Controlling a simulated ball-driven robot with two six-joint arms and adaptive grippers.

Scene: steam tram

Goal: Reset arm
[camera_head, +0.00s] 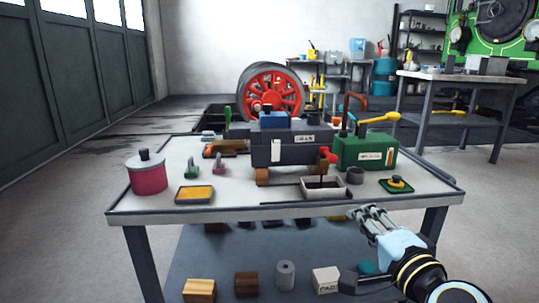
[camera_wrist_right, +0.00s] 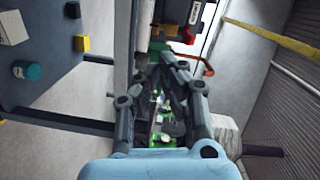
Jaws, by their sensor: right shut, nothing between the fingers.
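My right gripper (camera_head: 370,217) shows in the head view at the front right of the table, just off its front edge. Its fingers are together and hold nothing. In the right wrist view my right gripper (camera_wrist_right: 172,75) reaches away from the camera with its fingers closed, and the table edge lies beyond it. My left gripper is in neither view.
The table (camera_head: 240,215) bears a dark grey block assembly (camera_head: 280,150), a green box (camera_head: 366,152), a red pot (camera_head: 147,175) and small trays. Several blocks, including a wooden one (camera_head: 199,290), lie low beneath the table.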

